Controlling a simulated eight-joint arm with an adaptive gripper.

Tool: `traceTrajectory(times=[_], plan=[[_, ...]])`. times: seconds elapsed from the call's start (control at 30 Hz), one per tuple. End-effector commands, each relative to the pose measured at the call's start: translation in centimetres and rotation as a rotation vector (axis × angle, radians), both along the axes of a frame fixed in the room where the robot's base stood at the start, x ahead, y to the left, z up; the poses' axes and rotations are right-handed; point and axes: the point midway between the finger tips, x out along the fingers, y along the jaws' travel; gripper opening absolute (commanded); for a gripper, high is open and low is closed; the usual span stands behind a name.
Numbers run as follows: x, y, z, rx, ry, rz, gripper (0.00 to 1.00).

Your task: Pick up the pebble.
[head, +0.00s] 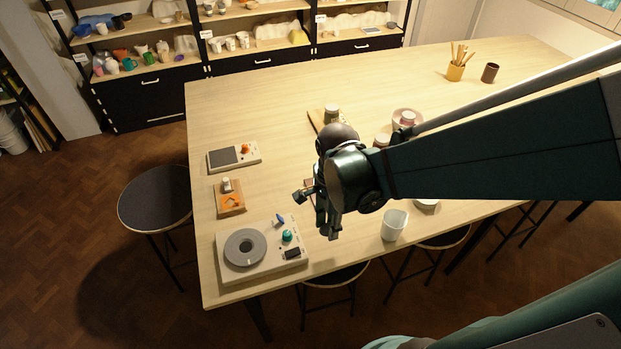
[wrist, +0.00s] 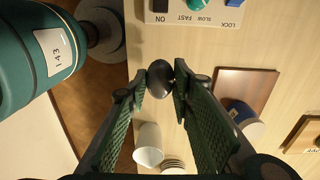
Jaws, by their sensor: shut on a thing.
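The pebble (wrist: 160,77) is a smooth, dark grey, rounded stone in the wrist view. It sits between the tips of my gripper's two green padded fingers, which touch it on both sides. My gripper (wrist: 161,84) is shut on it. In the head view my gripper (head: 318,212) is over the near part of the wooden table (head: 285,110), right of the white wheel device. I cannot make out the pebble there; the gripper and arm seem to hide it.
The white wheel device (head: 263,250) has a grey disc and knobs. A white cup (head: 394,226) stands near the front edge. Jars stand behind my arm. The table's far left is clear.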

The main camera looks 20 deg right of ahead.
Motion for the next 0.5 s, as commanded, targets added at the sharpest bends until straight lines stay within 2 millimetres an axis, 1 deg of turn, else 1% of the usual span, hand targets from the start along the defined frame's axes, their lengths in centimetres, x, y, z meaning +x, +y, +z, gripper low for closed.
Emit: traceTrajectory(times=[0.2, 0.5], plan=[[-0.04, 0.0, 1.0, 0.0, 0.0, 0.0, 0.11], [-0.04, 0.0, 1.15, 0.0, 0.0, 0.0, 0.11]])
